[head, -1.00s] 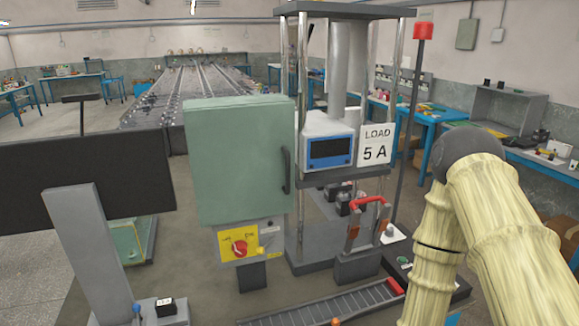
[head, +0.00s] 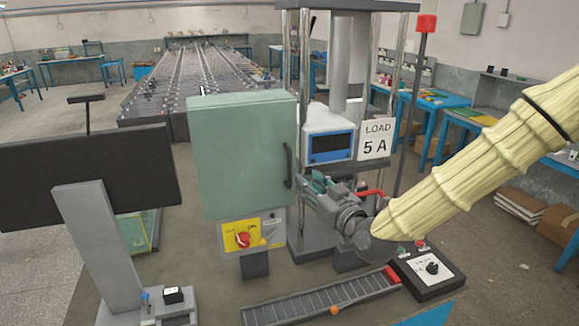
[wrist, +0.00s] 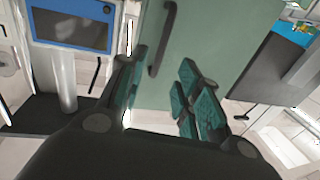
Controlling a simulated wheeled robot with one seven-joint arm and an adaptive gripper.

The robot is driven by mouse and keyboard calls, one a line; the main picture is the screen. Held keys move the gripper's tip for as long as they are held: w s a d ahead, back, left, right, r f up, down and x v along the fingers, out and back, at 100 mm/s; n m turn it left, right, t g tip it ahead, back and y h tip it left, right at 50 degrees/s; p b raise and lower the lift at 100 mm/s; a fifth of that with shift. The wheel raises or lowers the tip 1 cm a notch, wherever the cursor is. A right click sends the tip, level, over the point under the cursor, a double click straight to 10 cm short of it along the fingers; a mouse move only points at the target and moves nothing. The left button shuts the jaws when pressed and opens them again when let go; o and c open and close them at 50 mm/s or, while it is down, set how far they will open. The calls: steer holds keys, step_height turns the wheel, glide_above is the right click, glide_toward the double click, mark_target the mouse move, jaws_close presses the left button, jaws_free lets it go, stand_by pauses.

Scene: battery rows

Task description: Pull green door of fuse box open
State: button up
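The fuse box's green door (head: 240,150) is shut flat on the box in the head view. Its dark vertical handle (head: 288,167) is on the door's right edge. My gripper (head: 308,186) is just right of the handle's lower part, apart from it as far as I can tell. In the wrist view, the door (wrist: 205,35) fills the middle and the handle (wrist: 162,40) stands ahead of and between my fingers. My gripper (wrist: 160,78) is open and empty, with teal pads showing on the fingers.
A yellow panel with a red rotary switch (head: 243,239) sits below the door. A test stand with a blue-framed display (head: 330,147) and a LOAD 5 A sign (head: 375,140) is close on the right. A dark monitor (head: 85,180) stands left. A conveyor strip (head: 320,300) lies in front.

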mark_target(291, 169)
steer(key=p+x, duration=0.4)
steer(key=x, duration=0.6)
steer(key=shift+w+a+f, duration=0.15)
steer(key=shift+w, duration=0.05)
jaws_close()
